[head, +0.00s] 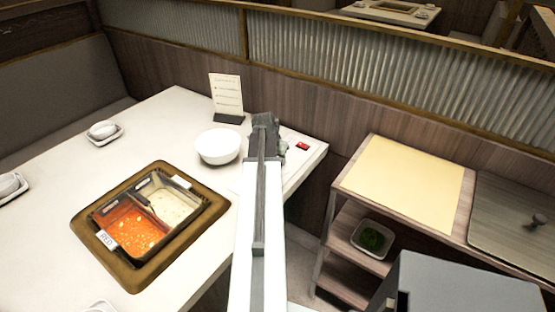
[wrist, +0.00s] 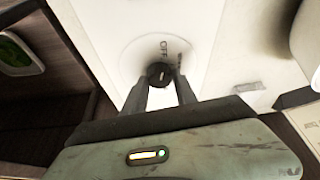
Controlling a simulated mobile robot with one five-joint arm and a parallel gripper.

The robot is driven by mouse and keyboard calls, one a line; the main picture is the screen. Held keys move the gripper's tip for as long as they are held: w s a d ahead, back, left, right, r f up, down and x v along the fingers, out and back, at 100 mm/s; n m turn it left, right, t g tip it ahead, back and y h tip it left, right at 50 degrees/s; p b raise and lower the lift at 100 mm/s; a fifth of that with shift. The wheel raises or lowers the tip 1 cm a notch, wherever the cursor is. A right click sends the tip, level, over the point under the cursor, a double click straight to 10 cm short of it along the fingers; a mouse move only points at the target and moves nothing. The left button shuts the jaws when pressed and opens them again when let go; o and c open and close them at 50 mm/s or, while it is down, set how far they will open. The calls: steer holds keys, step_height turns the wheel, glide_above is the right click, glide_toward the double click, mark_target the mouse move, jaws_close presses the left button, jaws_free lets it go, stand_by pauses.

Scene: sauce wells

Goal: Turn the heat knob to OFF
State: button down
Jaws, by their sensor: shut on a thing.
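The heat knob (wrist: 158,72) is a small round black knob with a short light mark, on a pale round plate (wrist: 140,50) on the white table. "OFF" is printed just beyond it in the wrist view; another dark marking to the right is unreadable. My gripper (wrist: 160,80) is shut on the knob, with one finger on each side. In the head view my gripper (head: 283,148) is at the table's right end, largely behind my arm, and the knob is hidden. I cannot tell exactly where the knob's mark points.
A white bowl (head: 218,146) and a menu card (head: 226,97) stand left of my arm. A divided pot (head: 152,212) with red and pale broth is set in the table. A small red item (head: 302,146) lies right of my gripper. A wooden cart (head: 345,238) stands to the right.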

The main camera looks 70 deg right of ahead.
stand_by(0.4)
steer(key=c, duration=1)
jaws_free()
steer(key=p+v, duration=0.7)
steer(key=shift+a+r, duration=0.15)
steer(key=shift+r, duration=0.25)
steer(key=shift+s, duration=0.1)
